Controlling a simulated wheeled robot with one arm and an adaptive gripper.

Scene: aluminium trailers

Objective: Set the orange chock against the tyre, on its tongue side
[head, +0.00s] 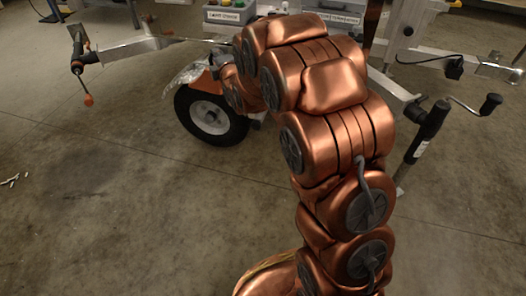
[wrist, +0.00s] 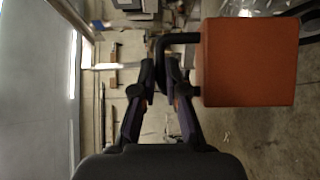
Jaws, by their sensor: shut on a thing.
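The orange chock (wrist: 248,62) fills the right of the wrist view, with a black handle (wrist: 180,38) on its left side. My gripper (wrist: 160,85) is shut on that handle. The tyre (head: 211,117), black with a pale rim, stands on the floor under a shiny fender in the head view, partly behind my arm. A dark curved part at the right edge of the wrist view (wrist: 308,22) looks like the tyre, beside the chock; I cannot tell whether they touch.
A trailer bar with an orange-tipped crank (head: 80,62) reaches out at the left. A jack with a crank handle (head: 430,130) stands at the right. Grey bins (head: 230,15) sit above the wheel. The concrete floor (head: 110,200) at front left is mostly clear.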

